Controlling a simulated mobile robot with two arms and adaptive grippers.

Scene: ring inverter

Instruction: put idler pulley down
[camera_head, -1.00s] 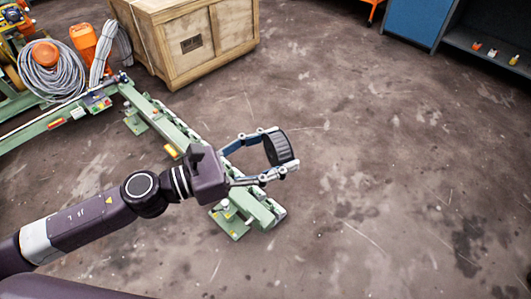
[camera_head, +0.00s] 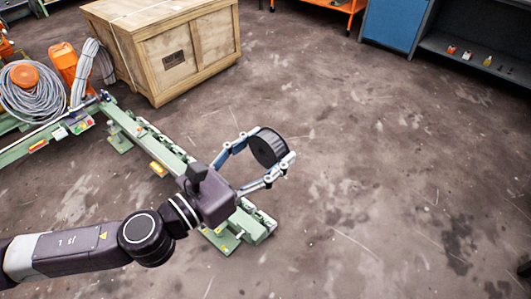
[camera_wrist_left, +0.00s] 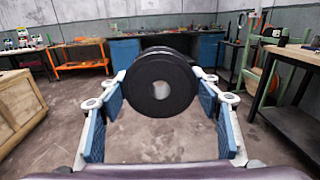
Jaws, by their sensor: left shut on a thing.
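The idler pulley (camera_head: 267,148) is a black, ribbed wheel. My left gripper (camera_head: 268,158) is shut on it and holds it up at the end of my left arm, above the floor near the end of the green rail. In the left wrist view the pulley (camera_wrist_left: 147,84) shows face-on with a pale round hole in its middle, between the two blue-padded fingers of my left gripper (camera_wrist_left: 161,86). My right gripper is not in view.
A green rail frame (camera_head: 160,140) lies on the floor beneath my arm. A wooden crate (camera_head: 165,50) stands behind it. Coiled grey cable (camera_head: 33,98) lies at the left. A blue cabinet (camera_head: 392,22) and dark shelf (camera_head: 470,52) stand at the back right. Open floor (camera_head: 380,150) lies right.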

